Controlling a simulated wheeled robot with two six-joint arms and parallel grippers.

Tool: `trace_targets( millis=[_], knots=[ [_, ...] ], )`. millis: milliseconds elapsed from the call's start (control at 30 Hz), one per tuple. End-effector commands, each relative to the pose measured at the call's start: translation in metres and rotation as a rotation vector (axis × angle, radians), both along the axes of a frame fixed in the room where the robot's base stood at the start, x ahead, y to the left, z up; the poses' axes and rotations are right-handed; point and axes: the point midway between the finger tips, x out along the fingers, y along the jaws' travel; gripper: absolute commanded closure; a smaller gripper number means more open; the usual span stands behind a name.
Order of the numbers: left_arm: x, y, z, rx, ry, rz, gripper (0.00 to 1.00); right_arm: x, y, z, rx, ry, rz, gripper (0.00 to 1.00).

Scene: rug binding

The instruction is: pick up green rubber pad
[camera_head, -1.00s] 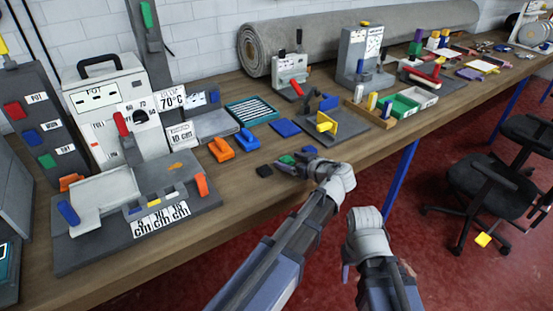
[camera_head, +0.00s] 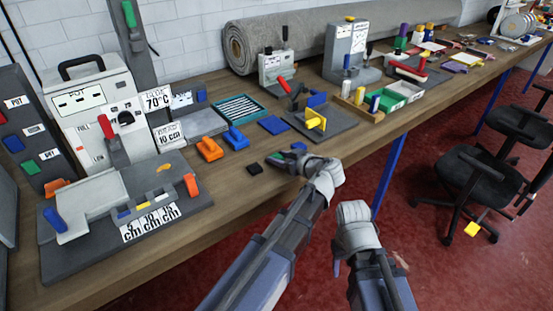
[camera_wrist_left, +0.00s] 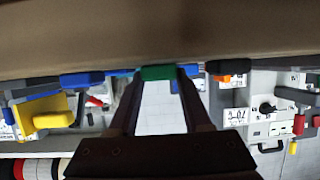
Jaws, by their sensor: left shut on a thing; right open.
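The green rubber pad (camera_wrist_left: 157,73) is pinched between the two fingertips of my left gripper (camera_wrist_left: 158,75) in the left wrist view. In the head view my left gripper (camera_head: 284,159) is low at the bench's front edge, and the green pad shows only as a small patch (camera_head: 275,158) at its fingertips. I cannot tell whether the pad still touches the bench. My right gripper (camera_head: 338,260) hangs in front of the bench over the red floor, apart from everything.
A small black pad (camera_head: 255,168) lies just left of the left gripper. A blue square (camera_head: 274,125), an orange clamp (camera_head: 209,149) and a blue clamp (camera_head: 237,138) lie behind. A grey fixture with a yellow block (camera_head: 316,119) stands beyond. A large press (camera_head: 100,110) fills the left.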

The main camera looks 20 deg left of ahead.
Motion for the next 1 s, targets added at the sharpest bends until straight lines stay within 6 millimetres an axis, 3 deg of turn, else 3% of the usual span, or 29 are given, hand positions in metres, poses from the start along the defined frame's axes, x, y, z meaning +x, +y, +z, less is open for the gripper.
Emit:
trace_targets(
  millis=[533, 1000],
  knots=[
    [0.000, 0.000, 0.010, -0.001, 0.001, 0.000, 1.00, 0.000, 0.000, 0.010, 0.000, 0.000, 0.000, 0.50],
    [0.000, 0.000, 0.075, 0.000, 0.000, 0.000, 1.00, 0.000, 0.000, 0.075, 0.000, 0.000, -0.001, 0.50]
  ],
)
